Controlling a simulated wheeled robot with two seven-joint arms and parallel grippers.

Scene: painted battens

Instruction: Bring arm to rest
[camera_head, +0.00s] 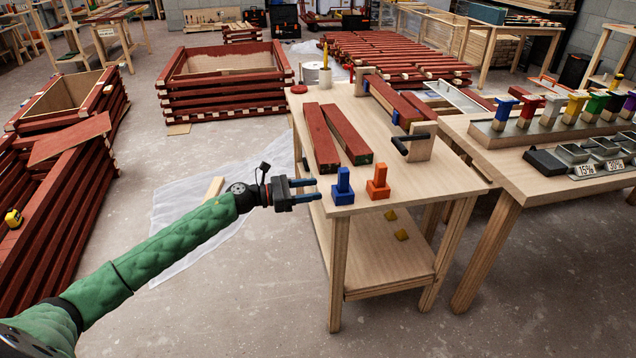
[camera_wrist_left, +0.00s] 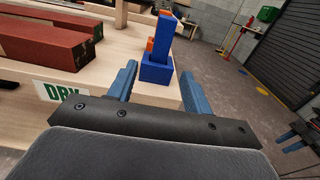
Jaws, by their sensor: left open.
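My left arm (camera_head: 170,248) is sleeved in green and reaches in from the left in the head view. My left gripper (camera_head: 305,190) is open and empty, just off the left edge of the wooden workbench (camera_head: 390,200). In the left wrist view its two blue fingers (camera_wrist_left: 160,92) stand apart with nothing held between them. A blue block with an upright post (camera_head: 343,190) stands on the bench near the fingertips, apart from them in the head view. It also shows beyond the fingers in the wrist view (camera_wrist_left: 157,70).
An orange block (camera_head: 378,186) stands beside the blue one. Red battens (camera_head: 320,138) lie on the bench by a clamp (camera_head: 415,142). A second table (camera_head: 500,160) with colored-handled tools is at right. Red batten stacks (camera_head: 225,95) stand behind. Floor left of the bench is open, with plastic sheeting (camera_head: 190,215).

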